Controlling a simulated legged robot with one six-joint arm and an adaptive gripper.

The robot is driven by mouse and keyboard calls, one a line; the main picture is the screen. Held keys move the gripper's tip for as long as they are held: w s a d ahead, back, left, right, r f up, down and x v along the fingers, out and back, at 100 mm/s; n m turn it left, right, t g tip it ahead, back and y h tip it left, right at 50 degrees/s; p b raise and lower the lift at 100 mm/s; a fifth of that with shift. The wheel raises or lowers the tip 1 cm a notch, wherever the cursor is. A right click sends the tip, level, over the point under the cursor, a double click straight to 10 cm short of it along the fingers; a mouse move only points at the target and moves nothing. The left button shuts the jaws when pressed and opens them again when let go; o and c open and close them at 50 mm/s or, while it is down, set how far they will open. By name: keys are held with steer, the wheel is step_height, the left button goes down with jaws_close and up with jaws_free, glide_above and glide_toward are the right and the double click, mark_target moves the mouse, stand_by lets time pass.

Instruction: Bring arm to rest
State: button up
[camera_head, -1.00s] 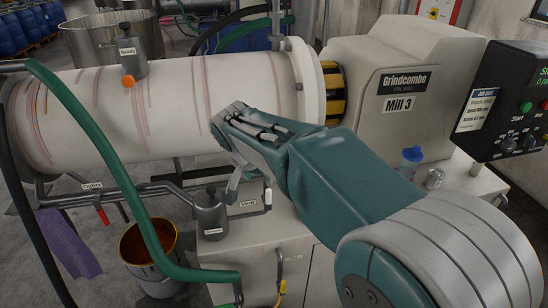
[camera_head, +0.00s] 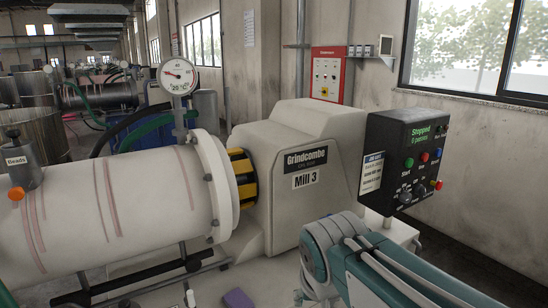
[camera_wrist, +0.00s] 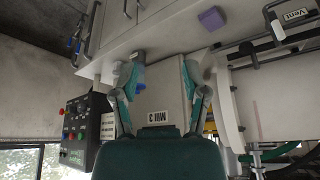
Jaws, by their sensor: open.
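My gripper (camera_wrist: 162,78) shows in the wrist view with its two teal and grey fingers spread wide apart. Nothing is held between them. The mill housing with the Mill 3 label (camera_wrist: 153,117) lies beyond the fingers. A blue-topped clear item (camera_wrist: 138,76) shows behind the left finger, partly hidden by it. In the head view my folded teal arm fills the lower right, in front of the Mill 3 housing (camera_head: 290,150). My fingers cannot be made out there.
The white mill barrel (camera_head: 110,200) lies at left, with a pressure gauge (camera_head: 178,75) above it. A black control panel (camera_head: 405,155) reading "Stopped" stands close beyond my arm. A purple block (camera_head: 238,298) lies low in front; it also shows in the wrist view (camera_wrist: 210,18).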

steer(key=s+d+f, duration=0.4)
steer(key=s+d, duration=0.4)
steer(key=s, duration=0.3)
steer(key=shift+d+t, duration=0.3)
steer(key=shift+t, duration=0.1)
steer(key=shift+a, duration=0.1)
